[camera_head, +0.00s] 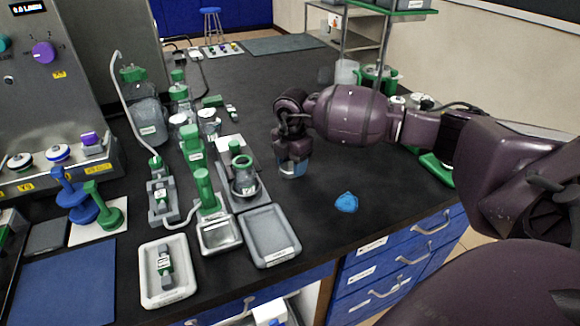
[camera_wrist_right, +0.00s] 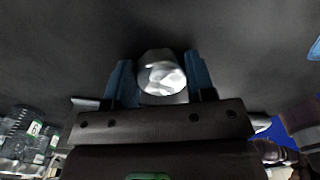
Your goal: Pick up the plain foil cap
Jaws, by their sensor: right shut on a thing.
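The plain foil cap (camera_wrist_right: 162,77) is a shiny, rounded silver piece in the right wrist view. It sits between the two blue fingers of my right gripper (camera_wrist_right: 160,82), which is shut on it. In the head view my right gripper (camera_head: 292,169) points down over the dark bench, right of the grey trays. I cannot make out the cap clearly there, nor tell whether it touches the bench. My left gripper is in neither view.
A blue crumpled item (camera_head: 347,202) lies on the bench at the gripper's front right. A wire rack (camera_head: 357,42) stands at the back. The bench behind the gripper is mostly clear.

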